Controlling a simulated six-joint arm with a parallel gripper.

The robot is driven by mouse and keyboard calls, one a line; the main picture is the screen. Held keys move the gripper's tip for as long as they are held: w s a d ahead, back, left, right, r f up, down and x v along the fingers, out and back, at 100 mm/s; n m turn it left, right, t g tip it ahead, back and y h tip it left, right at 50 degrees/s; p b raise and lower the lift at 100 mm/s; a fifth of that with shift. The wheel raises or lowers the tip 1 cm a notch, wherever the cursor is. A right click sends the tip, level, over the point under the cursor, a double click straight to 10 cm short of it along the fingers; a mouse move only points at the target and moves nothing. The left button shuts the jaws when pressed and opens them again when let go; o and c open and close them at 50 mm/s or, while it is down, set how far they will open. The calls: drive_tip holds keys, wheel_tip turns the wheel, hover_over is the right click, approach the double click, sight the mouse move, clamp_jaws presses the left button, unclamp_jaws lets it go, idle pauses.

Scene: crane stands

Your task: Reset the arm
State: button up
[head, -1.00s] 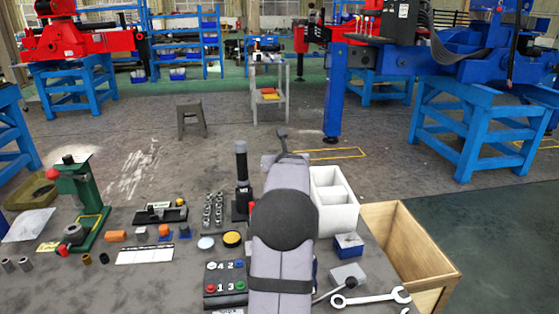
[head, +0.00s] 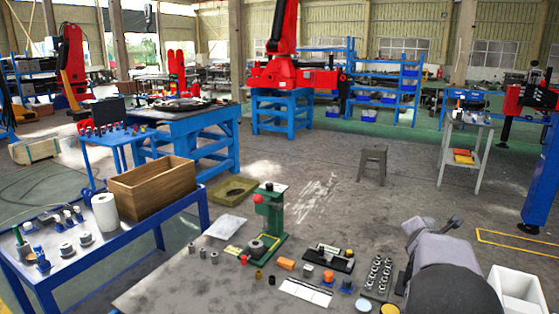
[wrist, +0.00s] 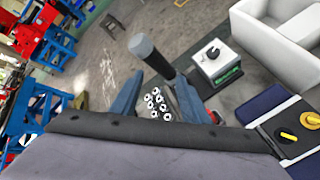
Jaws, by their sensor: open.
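My gripper (wrist: 155,85) shows in the wrist view with its two blue fingers spread apart and nothing held between them. A black lever with a grey cylindrical top (wrist: 145,50) stands just beyond the fingers. A group of small metal parts (wrist: 159,103) lies on the bench past the gap between the fingers. In the head view my padded grey arm (head: 445,265) fills the lower right; the gripper cannot be made out there.
The bench (head: 190,290) carries a green press (head: 270,215), an orange block (head: 286,263) and a white bin (head: 515,285). A blue side table (head: 75,275) with a wooden box (head: 150,190) is at left. A grey stool (head: 372,162) stands on open floor.

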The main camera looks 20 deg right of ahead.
drive_tip(key=s+a+f+m+g+y+p, duration=0.1)
drive_tip(key=s+a+m+g+y+p, duration=0.2)
drive_tip(key=a, duration=0.8)
drive_tip(key=s+a+f+m+y+p, duration=0.1)
drive_tip(key=s+a+m+p, duration=0.3)
drive_tip(key=a, duration=0.7)
drive_tip(key=s+a+f+m+g+y+p, duration=0.15)
drive_tip(key=s+a+m, duration=0.35)
drive_tip(key=a, duration=0.6)
drive_tip(key=s+a+m+g+y+p, duration=0.3)
drive_tip(key=s+a+m, duration=0.2)
drive_tip(key=s+a, duration=0.5)
drive_tip(key=shift+s+a+p, duration=0.3)
drive_tip(key=shift+s+a, duration=0.1)
drive_tip(key=shift+s, duration=0.1)
